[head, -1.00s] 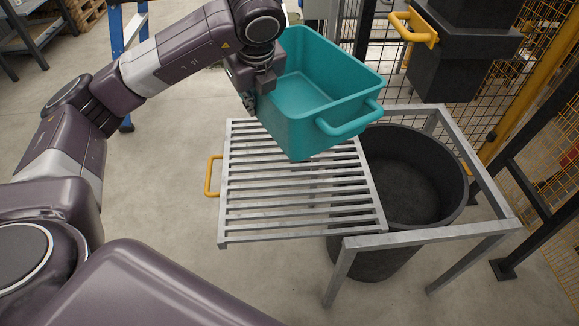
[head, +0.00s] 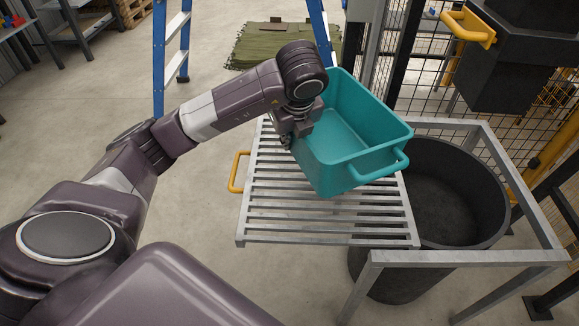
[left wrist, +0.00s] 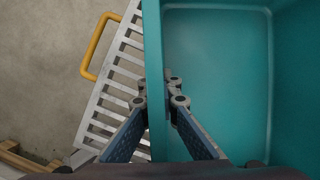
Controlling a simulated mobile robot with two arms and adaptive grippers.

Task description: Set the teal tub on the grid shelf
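The teal tub (head: 350,140) is over the far right part of the grid shelf (head: 310,212) in the head view. I cannot tell whether its bottom touches the bars. It is open at the top and looks empty. My left gripper (head: 291,140) is at its left wall. In the left wrist view the gripper (left wrist: 161,97) has one finger outside and one inside the wall of the tub (left wrist: 225,75), pinching it. The shelf's slats (left wrist: 118,85) show to the left there. My right gripper is not in view.
A yellow handle (head: 237,172) sticks out of the shelf's left side. A black bin (head: 455,200) stands right of the slats inside the metal frame (head: 470,258). A dark machine hangs above it, with a mesh fence (head: 433,75) behind. A blue ladder (head: 159,60) stands behind.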

